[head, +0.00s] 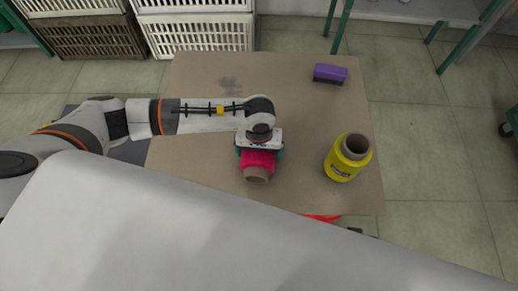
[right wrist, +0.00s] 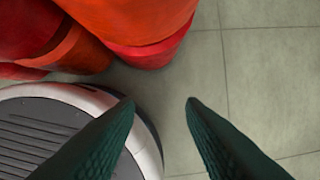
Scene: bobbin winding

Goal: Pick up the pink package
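The pink package (head: 258,160) is a pink bobbin with a brown core end, at the middle of the brown table in the head view. My left gripper (head: 260,153) reaches over it from behind, with a teal finger on each side of the pink winding. The gripper body hides its far part. I cannot tell whether the fingers press on it or only stand around it. My right gripper (right wrist: 162,105) shows in the right wrist view, with its two dark green fingers wide apart and nothing between them, above the floor.
A yellow bobbin (head: 348,158) stands on the table (head: 205,150) to the right. White crates (head: 198,35) stand behind. A pale grey surface covers the lower left of the head view.

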